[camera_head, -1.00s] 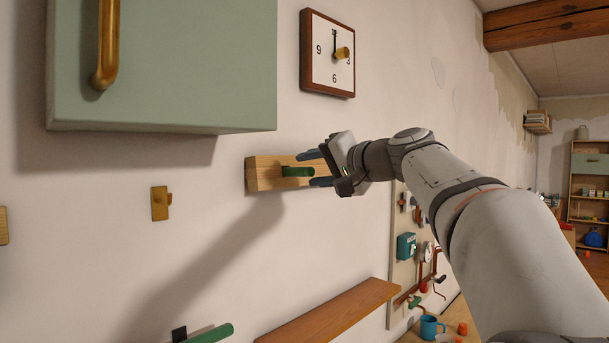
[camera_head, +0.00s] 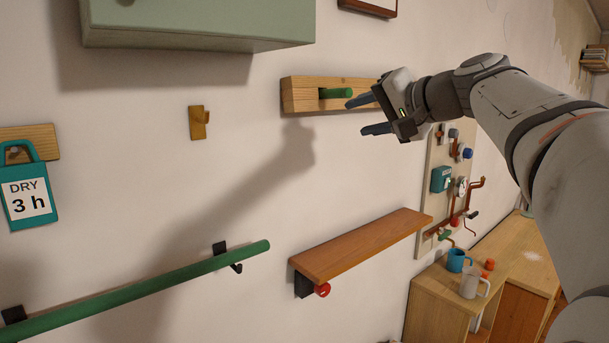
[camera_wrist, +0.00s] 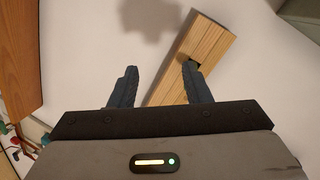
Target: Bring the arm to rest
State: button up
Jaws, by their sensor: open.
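My gripper (camera_head: 367,115) is open and empty, held out from the wall on my raised arm. In the head view its fingers point left, beside and slightly below the right end of a wooden block (camera_head: 300,95) with a green peg (camera_head: 336,93).
A wooden shelf (camera_head: 360,246) and a green rail (camera_head: 140,288) are below.

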jog(key=s+a+f+g+h, duration=0.15)
jog(key=s+f, duration=0.25)
jog(key=f, duration=0.4)
jog(key=s+f+n+g+h, duration=0.1)
jog(key=s+f+g, duration=0.15)
jog(key=f, duration=0.55)
jog(key=s+a+f+g+h, duration=0.15)
jog(key=s+f, duration=0.25)
jog(key=f, duration=0.4)
jog(key=s+d+f+n+g+h, duration=0.1)
jog(key=s+f+n+g+h, duration=0.1)
jog(key=s+f, duration=0.5)
jog(key=s+d+f+n+g+h, duration=0.1)
jog(key=s+d+f+h, duration=0.1)
jog(key=s+f, duration=0.5)
notch_tip(320, 180, down, 3)
jog(key=shift+s+d+r+n+g+h, duration=0.1)
jog(key=shift+s+d+n+g+h, duration=0.2)
jog(key=shift+n+g, duration=0.1)
jog(key=shift+c, duration=0.8)
